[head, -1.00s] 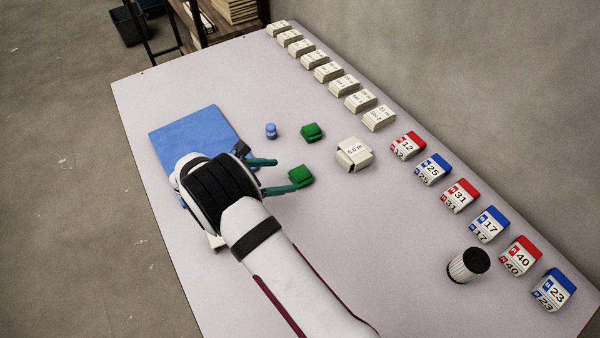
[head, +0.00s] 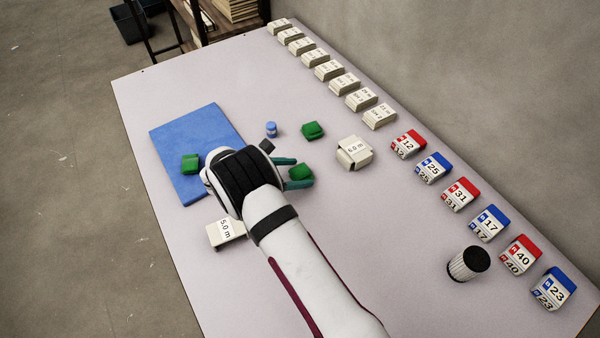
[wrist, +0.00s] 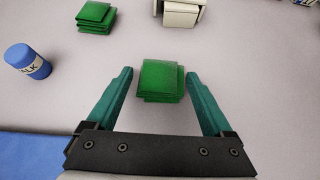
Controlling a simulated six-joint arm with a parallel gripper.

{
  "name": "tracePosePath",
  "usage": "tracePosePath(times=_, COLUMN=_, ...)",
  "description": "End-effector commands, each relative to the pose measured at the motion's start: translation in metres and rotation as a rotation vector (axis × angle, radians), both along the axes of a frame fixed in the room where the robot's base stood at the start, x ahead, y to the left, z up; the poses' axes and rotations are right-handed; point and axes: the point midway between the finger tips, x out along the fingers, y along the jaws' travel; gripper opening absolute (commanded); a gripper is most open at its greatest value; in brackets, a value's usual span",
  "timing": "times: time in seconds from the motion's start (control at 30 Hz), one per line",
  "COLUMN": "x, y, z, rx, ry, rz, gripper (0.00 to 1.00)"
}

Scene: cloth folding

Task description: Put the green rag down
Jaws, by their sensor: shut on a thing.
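A folded green rag (head: 301,172) lies between the two teal fingers of my gripper (head: 298,172). In the wrist view the same rag (wrist: 161,82) sits between the fingertips, and my gripper (wrist: 160,85) is shut on it. Whether the rag touches the table cannot be told. A second folded green rag (head: 313,130) lies on the table just behind it, also in the wrist view (wrist: 95,17). A third green rag (head: 190,163) lies on the blue cloth (head: 215,123) at the left.
A small blue bottle (head: 271,130) stands near the blue cloth. A cream block (head: 354,152) is right of the rags; another block (head: 226,232) is beside my arm. A black-topped cylinder (head: 468,264) and rows of labelled blocks line the right side.

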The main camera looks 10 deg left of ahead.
Motion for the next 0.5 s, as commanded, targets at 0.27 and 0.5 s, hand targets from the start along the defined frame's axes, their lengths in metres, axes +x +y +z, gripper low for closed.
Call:
tracePosePath(times=0.27, x=0.0, y=0.0, z=0.007, rx=0.001, ry=-0.001, rz=-0.001, gripper=0.26)
tracePosePath(times=0.5, x=0.0, y=-0.004, z=0.045, rx=0.0, ry=0.0, rz=-0.001, gripper=0.26)
